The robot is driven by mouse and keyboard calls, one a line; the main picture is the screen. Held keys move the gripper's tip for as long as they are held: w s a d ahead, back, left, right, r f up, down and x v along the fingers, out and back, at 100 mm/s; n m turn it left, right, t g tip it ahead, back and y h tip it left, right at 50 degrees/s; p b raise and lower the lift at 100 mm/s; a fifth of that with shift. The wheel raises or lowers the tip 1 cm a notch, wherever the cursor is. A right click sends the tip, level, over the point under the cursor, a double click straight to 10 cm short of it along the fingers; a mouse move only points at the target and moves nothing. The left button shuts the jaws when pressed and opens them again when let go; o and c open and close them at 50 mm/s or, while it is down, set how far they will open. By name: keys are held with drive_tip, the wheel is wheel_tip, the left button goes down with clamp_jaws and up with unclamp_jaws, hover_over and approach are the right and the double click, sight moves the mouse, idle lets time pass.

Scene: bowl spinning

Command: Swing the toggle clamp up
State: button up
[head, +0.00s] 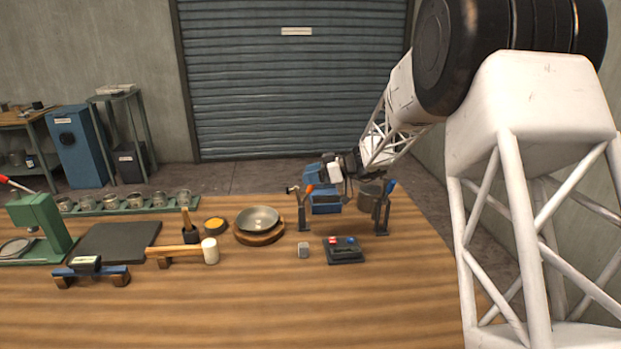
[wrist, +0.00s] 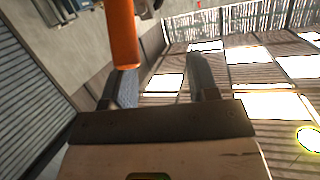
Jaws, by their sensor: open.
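The toggle clamp shows as an orange handle (head: 309,189) at the top of a dark post, left of a blue spinning machine (head: 326,203). In the wrist view the orange handle (wrist: 123,35) hangs from the top edge, close to the left finger and overlapping its tip; I cannot tell if they touch. My gripper (wrist: 162,64) is open, with a clear gap between its fingers and nothing held. In the head view, my wrist is just above the machine, and the fingers are too small to make out. The clamp's base is partly hidden.
The front of the bench is clear.

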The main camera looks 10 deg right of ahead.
drive_tip(key=s+d+r, duration=0.1)
drive_tip(key=s, duration=1.3)
drive_tip(key=shift+s, duration=0.25)
drive_tip(key=shift+d+r, duration=0.1)
idle(0.5)
drive_tip(key=s+a+r+m+g+h, duration=0.1)
drive_tip(key=s+r+m+g+h, duration=0.15)
drive_tip(key=s, duration=0.75)
drive_tip(key=s+r+m+g+h, duration=0.1)
drive_tip(key=s+m+h, duration=0.3)
drive_tip(key=s, duration=0.6)
drive_tip(key=s+d+m+t+h, duration=0.1)
drive_tip(key=s+d+m+h, duration=0.2)
drive_tip(key=s, duration=0.6)
drive_tip(key=s+d+m+t+h, duration=0.1)
drive_tip(key=s+d+m+h, duration=0.3)
drive_tip(key=s, duration=0.5)
drive_tip(key=shift+s+m+t+h, duration=0.25)
drive_tip(key=shift+m+t+h, duration=0.1)
drive_tip(key=shift+m+h, duration=0.2)
